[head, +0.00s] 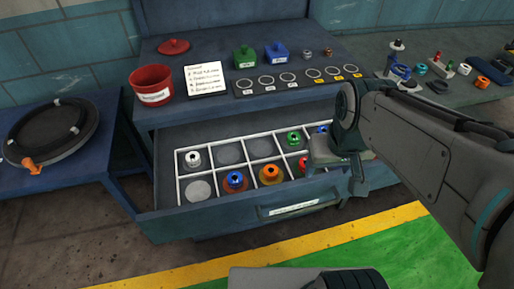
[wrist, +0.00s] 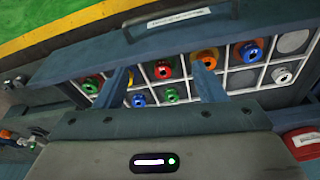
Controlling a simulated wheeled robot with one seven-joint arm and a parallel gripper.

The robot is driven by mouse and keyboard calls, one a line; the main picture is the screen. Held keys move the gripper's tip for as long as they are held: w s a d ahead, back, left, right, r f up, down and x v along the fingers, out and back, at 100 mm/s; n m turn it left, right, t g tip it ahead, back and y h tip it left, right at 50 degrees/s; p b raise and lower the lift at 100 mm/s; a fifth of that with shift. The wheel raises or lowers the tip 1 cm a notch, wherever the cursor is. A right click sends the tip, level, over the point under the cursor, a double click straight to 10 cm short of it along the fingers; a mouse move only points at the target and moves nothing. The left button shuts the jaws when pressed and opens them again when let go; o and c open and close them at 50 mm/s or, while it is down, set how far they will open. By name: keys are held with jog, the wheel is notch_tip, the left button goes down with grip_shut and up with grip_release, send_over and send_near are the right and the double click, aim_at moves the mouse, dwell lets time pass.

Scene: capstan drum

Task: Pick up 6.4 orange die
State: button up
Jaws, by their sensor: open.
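An orange die (head: 270,173) with a dark centre sits in a front-row compartment of the open drawer. It also shows in the wrist view (wrist: 208,53), where the right-hand finger tip partly overlaps it. Its size marking cannot be read. My gripper (head: 338,168) is over the right part of the drawer, to the right of the orange die. Its fingers are apart and nothing is held between them (wrist: 160,76). A red die (wrist: 162,70) shows between the fingers in the wrist view. My arm hides the drawer's right end in the head view.
Some compartments look empty. The bench above bears a red cup (head: 152,83) and green and blue blocks.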

jog(key=w+a+n+g, duration=0.1)
jog(key=w+a+n, duration=0.35)
jog(key=w, duration=0.25)
jog(key=n+g+p, duration=0.1)
jog(key=n+g, duration=0.1)
jog(key=n, duration=0.2)
send_over(271, 170)
jog(key=f, duration=1)
jog(key=shift+w+d, duration=0.1)
jog(key=shift+d, duration=0.25)
jog(key=shift+a+f+p, duration=0.15)
jog(key=shift+f+p, duration=0.05)
jog(key=shift+f, duration=1.1)
jog(key=shift+a+f+p, duration=0.15)
jog(key=shift+f+p, duration=0.05)
jog(key=shift+f, duration=1.1)
jog(key=c, duration=1.2)
jog(key=shift+r, duration=0.15)
jog(key=shift+c, duration=0.2)
